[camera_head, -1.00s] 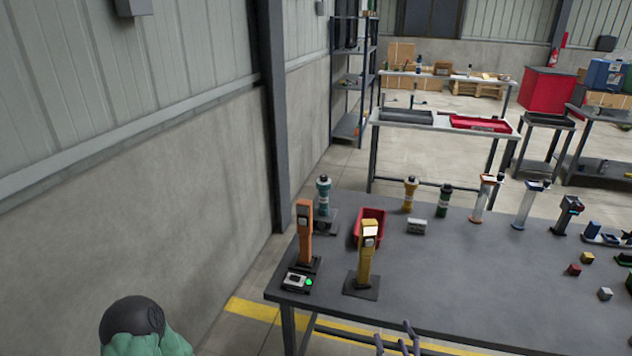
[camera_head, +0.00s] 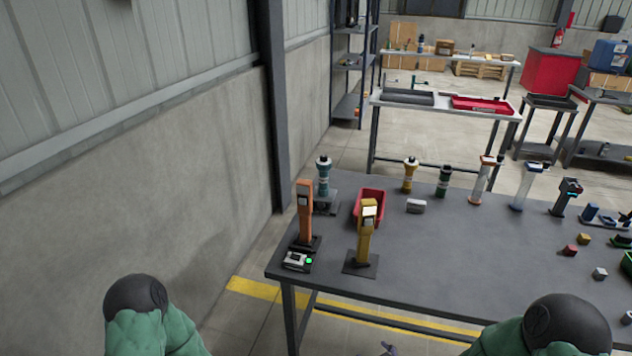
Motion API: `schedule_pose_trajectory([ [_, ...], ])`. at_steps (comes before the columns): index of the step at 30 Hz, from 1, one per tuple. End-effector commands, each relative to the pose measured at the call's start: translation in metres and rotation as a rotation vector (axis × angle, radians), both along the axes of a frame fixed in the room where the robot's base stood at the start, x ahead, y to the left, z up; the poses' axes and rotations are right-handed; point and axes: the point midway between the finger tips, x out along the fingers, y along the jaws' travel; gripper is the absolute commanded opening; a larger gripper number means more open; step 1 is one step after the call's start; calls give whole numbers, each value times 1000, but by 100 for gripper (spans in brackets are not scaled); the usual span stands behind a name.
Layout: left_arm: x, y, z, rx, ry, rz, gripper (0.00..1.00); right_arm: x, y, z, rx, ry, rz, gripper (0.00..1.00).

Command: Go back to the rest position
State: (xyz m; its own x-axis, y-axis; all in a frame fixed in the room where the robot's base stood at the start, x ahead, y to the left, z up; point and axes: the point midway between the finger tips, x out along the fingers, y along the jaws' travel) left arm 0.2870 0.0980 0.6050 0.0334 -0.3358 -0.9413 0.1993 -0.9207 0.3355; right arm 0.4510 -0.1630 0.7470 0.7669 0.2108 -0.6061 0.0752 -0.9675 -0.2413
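My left arm (camera_head: 150,330) shows at the bottom left as a green link with a dark cap. Its gripper is out of the picture. My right arm (camera_head: 545,335) shows at the bottom right, also green with a dark cap. A small purple-grey tip (camera_head: 388,349) shows at the bottom edge, in front of the table. It looks like part of my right gripper, and too little shows to tell if it is open or shut. Nothing held can be seen.
The dark table (camera_head: 450,270) holds an orange post (camera_head: 305,215), a yellow post (camera_head: 366,235), a red bin (camera_head: 369,206), several bottle-like tools at the back and small cubes at the right. A grey wall (camera_head: 180,190) stands at the left. The table's front middle is bare.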

Motion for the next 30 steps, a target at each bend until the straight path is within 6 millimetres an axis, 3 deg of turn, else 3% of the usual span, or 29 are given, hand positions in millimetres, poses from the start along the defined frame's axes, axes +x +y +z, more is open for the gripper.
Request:
schedule_pose_trajectory([
  [6,0,0,2,0,0,0,74,-42,21,-60,59,300,11,74],
  [15,0,0,3,0,0,0,74,-120,50,-119,124,691,8,74],
  [21,0,0,4,0,0,0,74,-155,62,-135,146,847,1,74],
  [30,0,0,4,0,0,0,74,-157,62,-136,148,857,2,74],
])
